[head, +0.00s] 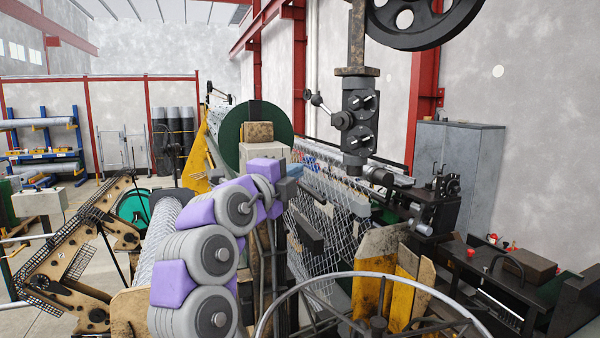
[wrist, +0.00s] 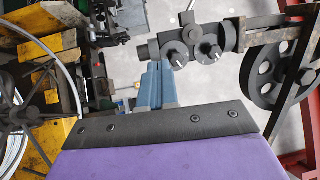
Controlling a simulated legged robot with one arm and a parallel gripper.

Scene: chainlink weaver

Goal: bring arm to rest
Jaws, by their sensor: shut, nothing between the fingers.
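My arm (head: 215,255), with grey joints and purple covers, is folded up in the lower middle of the head view. My gripper (wrist: 158,70) shows in the wrist view as two blue-grey fingers beyond a black plate and a purple cover. The fingers are pressed together with nothing between them. The gripper touches nothing that I can see.
Chain-link mesh (head: 325,225) runs behind the arm. A spoked ring (head: 375,277) and yellow plates (head: 405,290) stand in front. A grey cabinet (head: 455,150) stands right.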

